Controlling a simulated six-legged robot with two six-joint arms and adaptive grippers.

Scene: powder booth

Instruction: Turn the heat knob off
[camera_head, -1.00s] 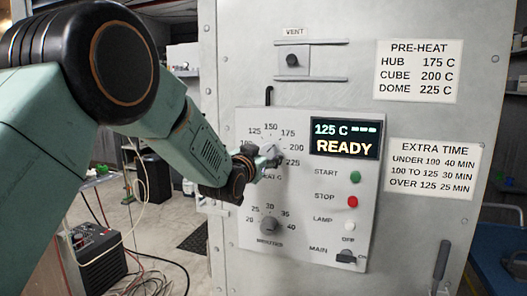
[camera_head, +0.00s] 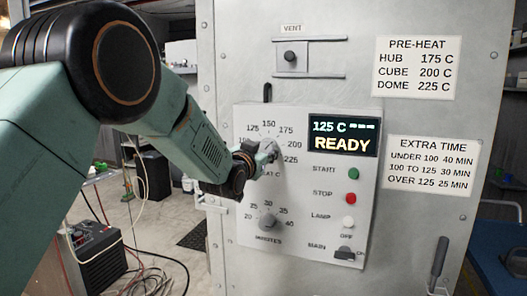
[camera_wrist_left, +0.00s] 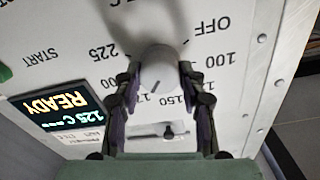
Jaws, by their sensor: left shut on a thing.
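The heat knob (camera_wrist_left: 157,68) is a pale round knob with a dark mark on its face, on the white control panel (camera_wrist_left: 75,25). My left gripper (camera_wrist_left: 160,76) is shut on it, one finger on each side. The dial numbers and OFF are upside down in the left wrist view; the mark points down in the picture, away from OFF, roughly towards the 150 side. In the head view, the left gripper (camera_head: 267,153) reaches the knob and covers most of it. The display (camera_head: 343,136) reads 125 C and READY. My right gripper is not in view.
Below the heat dial is a minutes knob (camera_head: 268,222). To the right are a green start button (camera_head: 353,173), a red stop button (camera_head: 350,198) and a main switch (camera_head: 344,252). A vent slider (camera_head: 291,57) sits above the panel. Cables lie on the floor at left.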

